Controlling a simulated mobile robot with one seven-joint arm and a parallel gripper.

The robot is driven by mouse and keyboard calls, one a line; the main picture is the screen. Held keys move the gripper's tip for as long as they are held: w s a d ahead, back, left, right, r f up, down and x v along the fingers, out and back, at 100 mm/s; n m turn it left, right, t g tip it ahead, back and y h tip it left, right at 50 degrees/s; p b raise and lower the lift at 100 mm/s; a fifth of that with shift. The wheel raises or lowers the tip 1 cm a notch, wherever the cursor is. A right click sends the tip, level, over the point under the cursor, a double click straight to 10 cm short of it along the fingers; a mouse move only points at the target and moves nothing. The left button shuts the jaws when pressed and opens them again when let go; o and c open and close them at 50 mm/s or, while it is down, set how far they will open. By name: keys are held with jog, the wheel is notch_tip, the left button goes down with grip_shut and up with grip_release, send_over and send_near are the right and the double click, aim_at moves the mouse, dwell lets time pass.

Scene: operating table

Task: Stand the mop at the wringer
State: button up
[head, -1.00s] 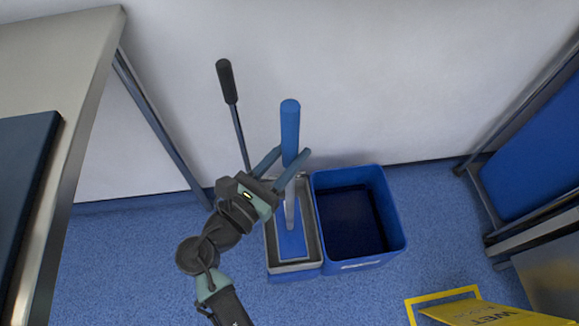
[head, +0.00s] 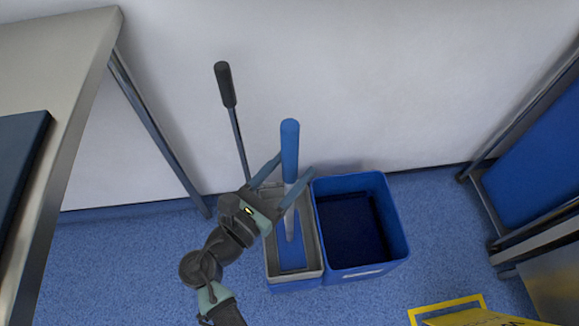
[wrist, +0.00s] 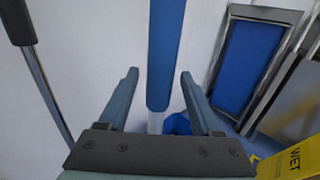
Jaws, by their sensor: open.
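The mop has a blue upper grip (head: 290,147), a pale pole and a flat blue head (head: 292,256). It stands roughly upright with its head inside the grey-rimmed wringer (head: 271,265). In the wrist view the blue grip (wrist: 165,50) rises between the fingers. In the wrist view, the fingers of my gripper (wrist: 159,74) show gaps on both sides of the pole. My gripper hides part of the wringer's back left.
A black-handled lever (head: 225,85) rises behind my gripper at left. A blue bucket (head: 399,235) stands right of the wringer. A yellow wet-floor sign (head: 470,314) lies front right. A table (head: 85,75) is at left, a blue-panelled frame (head: 540,150) at right, and a wall behind.

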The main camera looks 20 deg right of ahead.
jog(key=shift+s+a+r, duration=0.1)
jog(key=shift+a+r, duration=0.05)
jog(key=shift+a, duration=0.05)
jog(key=p+v, duration=0.3)
jog(key=v, duration=0.8)
jog(key=shift+a, duration=0.3)
jog(key=shift+s, duration=0.1)
